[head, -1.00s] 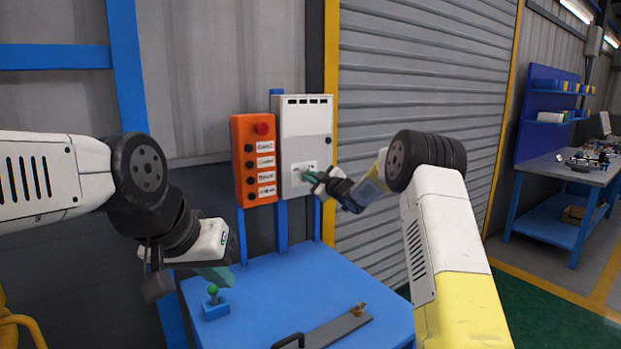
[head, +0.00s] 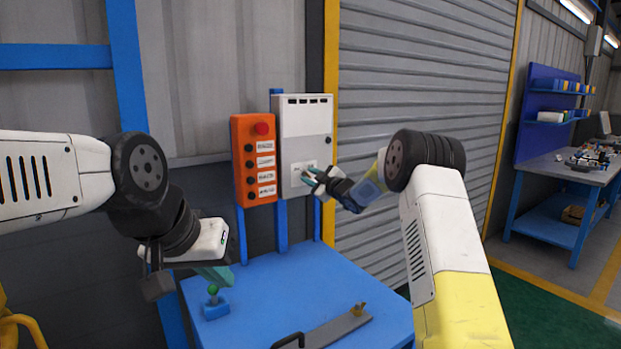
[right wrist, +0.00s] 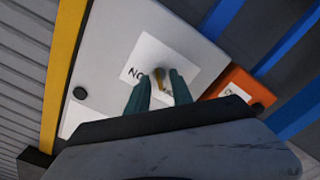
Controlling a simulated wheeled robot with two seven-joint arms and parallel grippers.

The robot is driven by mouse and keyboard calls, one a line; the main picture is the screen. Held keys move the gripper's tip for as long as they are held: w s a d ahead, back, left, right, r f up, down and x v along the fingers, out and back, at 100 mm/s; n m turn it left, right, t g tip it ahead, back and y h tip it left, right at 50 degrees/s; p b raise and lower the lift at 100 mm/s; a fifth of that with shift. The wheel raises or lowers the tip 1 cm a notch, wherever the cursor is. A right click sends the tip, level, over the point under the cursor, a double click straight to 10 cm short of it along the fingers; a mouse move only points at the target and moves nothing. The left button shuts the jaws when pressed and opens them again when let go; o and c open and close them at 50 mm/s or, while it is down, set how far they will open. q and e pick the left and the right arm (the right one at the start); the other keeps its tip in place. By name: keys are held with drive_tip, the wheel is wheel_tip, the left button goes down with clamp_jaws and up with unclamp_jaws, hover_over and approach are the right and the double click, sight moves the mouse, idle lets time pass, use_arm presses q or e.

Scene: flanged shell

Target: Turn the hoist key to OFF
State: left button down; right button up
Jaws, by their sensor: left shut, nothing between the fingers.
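The light grey cabinet (head: 306,128) stands upright behind the blue table, with a white label plate (right wrist: 191,68) low on its front. The small tan key (right wrist: 161,84) sticks out of this plate. In the right wrist view, lettering beside the key is partly hidden by my fingers. My right gripper (right wrist: 160,92) has its teal fingers apart, one on each side of the key, with gaps visible. It is also in front of the plate in the head view (head: 308,174). My left gripper (head: 217,275) is shut and empty above the table's left side.
An orange box (head: 254,160) with a red button and several labelled dark knobs stands just left of the cabinet. The blue table (head: 285,285) carries a green-knobbed joystick (head: 215,303) and a grey bar (head: 325,331) with a black handle. A ribbed shutter (head: 420,80) rises at the right.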

drive_tip(key=v, duration=0.7)
drive_tip(key=shift+s+d, duration=0.2)
drive_tip(key=shift+s, duration=0.15)
drive_tip(key=s+d+r+m+h, duration=0.6)
drive_tip(key=s+d+r, duration=0.1)
drive_tip(key=r, duration=0.1)
drive_tip(key=s+d+m+g+h, duration=0.2)
drive_tip(key=s+d+m, duration=0.2)
drive_tip(key=s, duration=0.8)
drive_tip(key=s+f+m+g, duration=0.2)
drive_tip(key=s+f+g, duration=0.1)
drive_tip(key=s, duration=1.2)
drive_tip(key=s+a+f+m+g, duration=0.1)
drive_tip(key=s+f+m+g, duration=0.2)
drive_tip(key=s, duration=1.3)
drive_tip(key=shift+f+g, duration=0.4)
drive_tip(key=shift+f, duration=0.25)
